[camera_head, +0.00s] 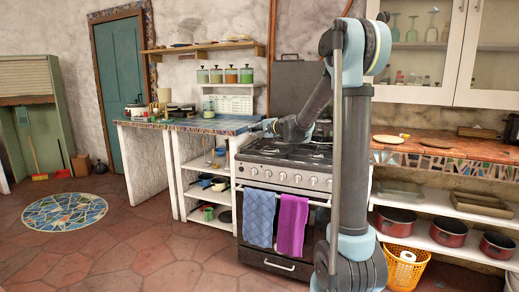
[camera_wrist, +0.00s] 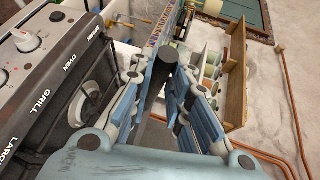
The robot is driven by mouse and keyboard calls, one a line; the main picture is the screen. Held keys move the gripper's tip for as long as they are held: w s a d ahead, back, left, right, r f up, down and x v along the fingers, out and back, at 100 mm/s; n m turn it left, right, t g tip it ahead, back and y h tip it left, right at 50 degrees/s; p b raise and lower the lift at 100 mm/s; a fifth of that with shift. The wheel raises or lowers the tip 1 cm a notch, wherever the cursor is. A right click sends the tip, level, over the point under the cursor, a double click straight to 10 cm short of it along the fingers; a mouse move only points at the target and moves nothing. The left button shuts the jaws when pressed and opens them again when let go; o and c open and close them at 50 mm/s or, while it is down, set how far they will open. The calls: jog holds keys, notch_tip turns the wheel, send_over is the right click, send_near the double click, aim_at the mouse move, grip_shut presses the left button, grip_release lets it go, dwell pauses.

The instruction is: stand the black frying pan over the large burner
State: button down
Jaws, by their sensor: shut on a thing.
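My gripper (camera_wrist: 174,75) is shut on a dark, handle-like piece (camera_wrist: 170,54), which fits the handle of the black frying pan. The pan's body cannot be made out in either view. In the head view my gripper (camera_head: 268,125) is above the left side of the stove (camera_head: 290,180), near the counter edge. The hob (camera_head: 285,153) has dark grates, partly hidden by my arm. The large burner cannot be told apart from the others. In the wrist view the stove's control panel (camera_wrist: 60,75) with knobs and the words LARGE, GRILL and OVEN shows at left.
A mosaic-topped counter (camera_head: 215,125) adjoins the stove at left, bearing several items. A wooden-topped counter (camera_head: 440,158) lies to the right, with red pots on the shelf below. Blue (camera_head: 260,215) and purple (camera_head: 292,225) towels hang on the oven front. A raised lid (camera_head: 296,88) stands behind the hob.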

notch_tip(320, 180, down, 8)
dwell(0.6)
jog(key=shift+f, duration=0.1)
jog(key=c, duration=1.5)
grip_release()
jog(key=shift+s, duration=0.1)
jog(key=v, duration=1.2)
jog(key=s+d+f+n+g+h, duration=0.3)
jog(key=s+d+f, duration=0.3)
jog(key=s, duration=0.8)
jog(key=s+d+f+n+g+h, duration=0.3)
jog(key=s+d+f, duration=0.3)
jog(key=s, duration=0.9)
jog(key=s+d+f+n+g+h, duration=0.3)
jog(key=s+d+f, duration=0.3)
jog(key=s, duration=0.8)
jog(key=shift+s+d+n+h, duration=0.3)
jog(key=shift+s+n+h, duration=0.1)
jog(key=shift+n+h, duration=0.15)
